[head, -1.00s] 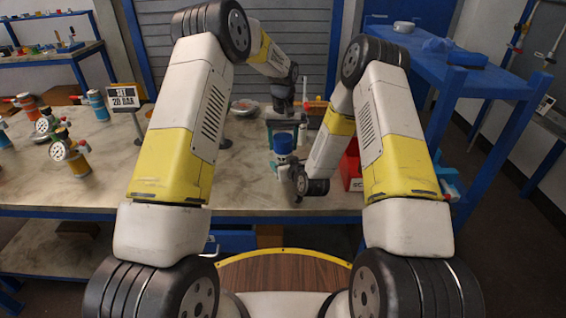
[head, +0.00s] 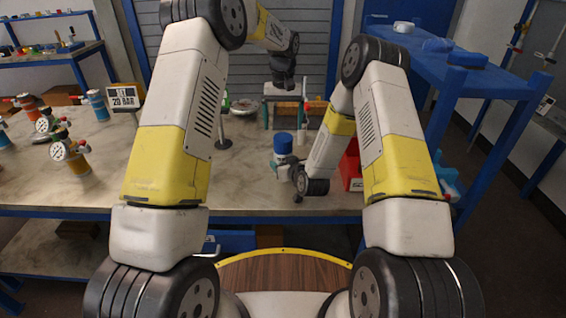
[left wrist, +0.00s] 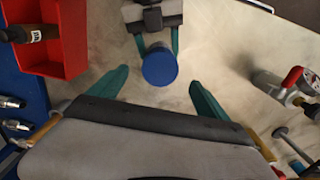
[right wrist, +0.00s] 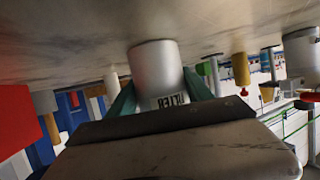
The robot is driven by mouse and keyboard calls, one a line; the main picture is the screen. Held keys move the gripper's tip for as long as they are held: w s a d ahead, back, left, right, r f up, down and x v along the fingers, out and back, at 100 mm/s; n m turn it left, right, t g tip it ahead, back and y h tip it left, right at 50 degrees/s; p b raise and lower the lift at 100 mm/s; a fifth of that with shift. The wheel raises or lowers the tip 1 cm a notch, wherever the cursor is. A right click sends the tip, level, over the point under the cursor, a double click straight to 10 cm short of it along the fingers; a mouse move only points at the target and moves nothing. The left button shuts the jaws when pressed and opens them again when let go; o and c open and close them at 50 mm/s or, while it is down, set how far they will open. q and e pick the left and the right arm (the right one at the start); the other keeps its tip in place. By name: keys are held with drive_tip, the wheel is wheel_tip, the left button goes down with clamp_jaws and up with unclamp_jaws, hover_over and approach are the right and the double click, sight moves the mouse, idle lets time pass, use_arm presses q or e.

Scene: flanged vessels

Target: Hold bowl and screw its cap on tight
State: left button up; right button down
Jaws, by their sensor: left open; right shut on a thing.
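The grey bowl (head: 286,165) stands upright near the table's front edge with the blue cap (head: 283,143) on top. My right gripper (head: 291,172) is shut on the bowl from the side. In the right wrist view the green fingers flank the labelled bowl (right wrist: 155,72). My left gripper (head: 285,121) is open and empty, pointing down above the cap and clear of it. I cannot tell how tightly the cap sits.
A red bin (head: 351,168) stands right of the bowl, partly behind my right arm. A sign reading 20 BAR (head: 124,97) and several gauged vessels (head: 70,153) stand on the left. A shallow dish (head: 244,106) lies behind.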

use_arm(q)
drive_tip(key=shift+r, duration=1.95)
use_arm(e)
drive_tip(key=shift+c, duration=1.8)
unclamp_jaws()
drive_tip(key=v, duration=0.7)
drive_tip(key=shift+s+d+r, duration=0.15)
drive_tip(key=shift+s, duration=0.2)
